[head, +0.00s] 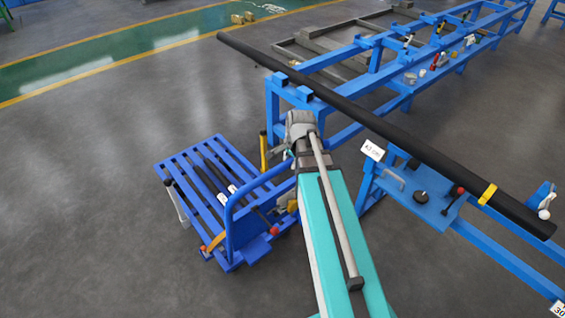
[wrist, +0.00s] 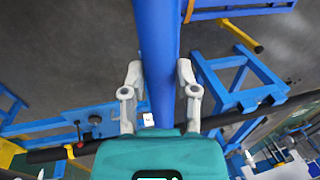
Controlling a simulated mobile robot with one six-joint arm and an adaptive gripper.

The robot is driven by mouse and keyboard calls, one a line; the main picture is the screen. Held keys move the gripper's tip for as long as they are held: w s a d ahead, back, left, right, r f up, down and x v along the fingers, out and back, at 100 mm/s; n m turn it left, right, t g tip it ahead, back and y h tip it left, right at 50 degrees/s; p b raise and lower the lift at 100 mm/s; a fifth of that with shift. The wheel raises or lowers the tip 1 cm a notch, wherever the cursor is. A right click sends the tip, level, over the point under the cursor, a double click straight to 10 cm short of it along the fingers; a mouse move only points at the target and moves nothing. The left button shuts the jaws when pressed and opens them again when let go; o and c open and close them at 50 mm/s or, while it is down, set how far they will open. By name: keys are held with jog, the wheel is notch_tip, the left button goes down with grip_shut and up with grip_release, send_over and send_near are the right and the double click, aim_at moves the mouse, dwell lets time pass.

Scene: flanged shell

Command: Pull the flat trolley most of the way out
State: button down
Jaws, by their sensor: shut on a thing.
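The flat trolley (head: 183,172) is a low blue slatted deck standing on the floor, left of my arm in the head view. Its blue tubular push handle (head: 229,232) rises at its right side. My gripper (wrist: 159,74) has its two pale fingers on either side of a thick blue bar (wrist: 157,35), which fits the trolley handle, and is shut on it. In the head view my arm hides part of the handle and most of the gripper. Several dark rods (head: 222,172) lie on the deck.
A long blue rack (head: 335,118) stands behind and right of the trolley, with a long black tube (head: 350,110) across it. A yellow post (head: 263,152) stands between trolley and rack. Grey floor (head: 90,220) left of the trolley is clear.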

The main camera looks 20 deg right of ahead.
jog(key=shift+d, duration=0.2)
jog(key=shift+c, duration=2.2)
grip_release()
jog(key=shift+d, duration=0.1)
jog(key=shift+o, duration=0.3)
jog(key=shift+a, duration=0.2)
jog(key=shift+s, duration=0.1)
jog(key=shift+d+r, duration=0.1)
